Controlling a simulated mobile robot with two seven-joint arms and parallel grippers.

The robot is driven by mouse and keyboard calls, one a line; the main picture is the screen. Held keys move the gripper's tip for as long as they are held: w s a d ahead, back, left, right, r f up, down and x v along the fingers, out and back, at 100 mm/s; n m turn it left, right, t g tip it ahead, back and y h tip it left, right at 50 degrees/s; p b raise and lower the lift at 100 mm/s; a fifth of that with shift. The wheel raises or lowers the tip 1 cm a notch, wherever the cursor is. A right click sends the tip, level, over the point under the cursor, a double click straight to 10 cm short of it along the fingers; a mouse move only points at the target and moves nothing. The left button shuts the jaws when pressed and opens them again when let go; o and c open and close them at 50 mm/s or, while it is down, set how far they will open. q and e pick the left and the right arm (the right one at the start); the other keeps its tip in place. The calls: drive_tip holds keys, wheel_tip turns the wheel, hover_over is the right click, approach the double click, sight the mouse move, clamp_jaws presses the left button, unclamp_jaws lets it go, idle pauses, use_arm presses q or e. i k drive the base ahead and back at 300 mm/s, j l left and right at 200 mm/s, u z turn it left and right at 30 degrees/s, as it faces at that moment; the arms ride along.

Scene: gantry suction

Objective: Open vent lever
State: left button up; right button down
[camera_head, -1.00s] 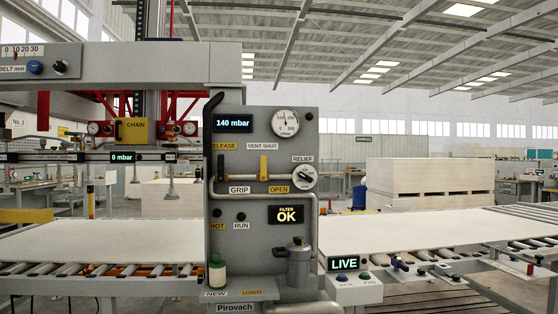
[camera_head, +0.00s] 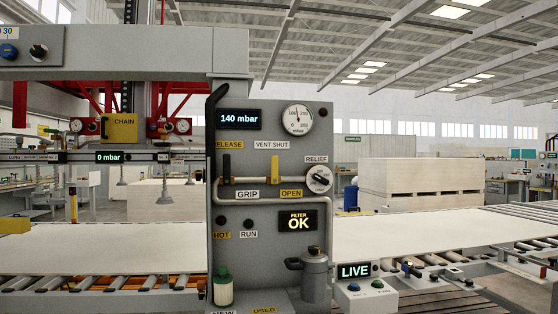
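The vent lever (camera_head: 268,166) is a yellow handle on the grey control panel (camera_head: 312,200). It stands upright, pointing up toward the "VENT SHUT" label (camera_head: 270,145), with the yellow "OPEN" label (camera_head: 291,194) below it to the right. A black lever (camera_head: 226,167) stands upright to its left, between the "RELEASE" and "GRIP" labels. The panel display (camera_head: 239,118) reads 140 mbar, beside a round dial gauge (camera_head: 297,119). Neither of my grippers is in view, and nothing touches the vent lever.
A relief knob (camera_head: 319,179) sits right of the vent lever. A grey canister (camera_head: 314,275) and a green-and-white bottle (camera_head: 223,287) are low at the panel. A "LIVE" button box (camera_head: 357,290) is lower right. Pale boards lie on roller conveyors on both sides.

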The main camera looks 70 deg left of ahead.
sight(274, 159)
drive_tip(key=k+j, duration=0.1)
drive_tip(key=j, duration=0.3)
drive_tip(key=k+j+z, duration=0.1)
drive_tip(key=j, duration=0.25)
drive_tip(key=k+j, duration=0.1)
drive_tip(key=j, duration=0.3)
drive_tip(key=k+j+z, duration=0.1)
drive_tip(key=j, duration=0.25)
